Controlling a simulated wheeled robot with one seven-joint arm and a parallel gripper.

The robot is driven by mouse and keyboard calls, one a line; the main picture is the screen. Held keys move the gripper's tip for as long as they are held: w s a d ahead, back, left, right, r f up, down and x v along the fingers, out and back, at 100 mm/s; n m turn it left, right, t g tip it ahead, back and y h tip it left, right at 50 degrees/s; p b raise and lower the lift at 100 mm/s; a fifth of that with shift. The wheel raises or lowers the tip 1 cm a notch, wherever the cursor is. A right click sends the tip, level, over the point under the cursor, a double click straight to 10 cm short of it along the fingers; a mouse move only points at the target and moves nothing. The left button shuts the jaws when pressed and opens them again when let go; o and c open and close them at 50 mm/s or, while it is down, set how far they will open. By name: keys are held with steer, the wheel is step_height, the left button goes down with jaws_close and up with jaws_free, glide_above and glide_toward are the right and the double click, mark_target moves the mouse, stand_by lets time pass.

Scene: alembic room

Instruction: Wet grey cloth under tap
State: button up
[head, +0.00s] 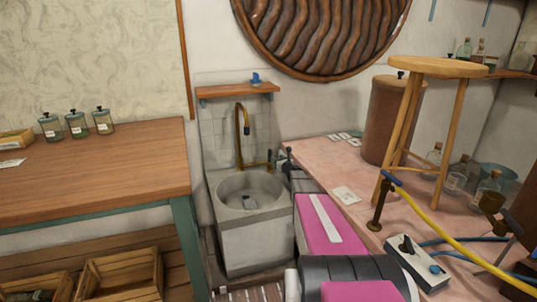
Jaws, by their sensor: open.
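A stone sink (256,236) stands against the tiled wall. A brass tap (240,128) with a curved spout rises at its back, with a side handle (259,164) to the right. A small grey patch (250,202) lies at the bottom of the basin. It may be the grey cloth, but it is too small to tell cloth from drain. My arm stretches toward the sink from the lower right. My gripper (284,163) is small and dark at the basin's back right, near the tap handle. It is open, and its fingers are partly hidden.
A wooden shelf (238,90) hangs above the tap. A wooden worktop (100,168) with jars stands left of the sink. A pink-topped table (330,165) on the right holds a stool (432,68), bottles and a yellow hose (450,235). Crates (120,272) sit below the worktop.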

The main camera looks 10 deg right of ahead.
mark_target(271, 154)
steer(key=x, duration=1)
steer(key=shift+w, duration=0.1)
steer(key=shift+a, duration=0.1)
jaws_close()
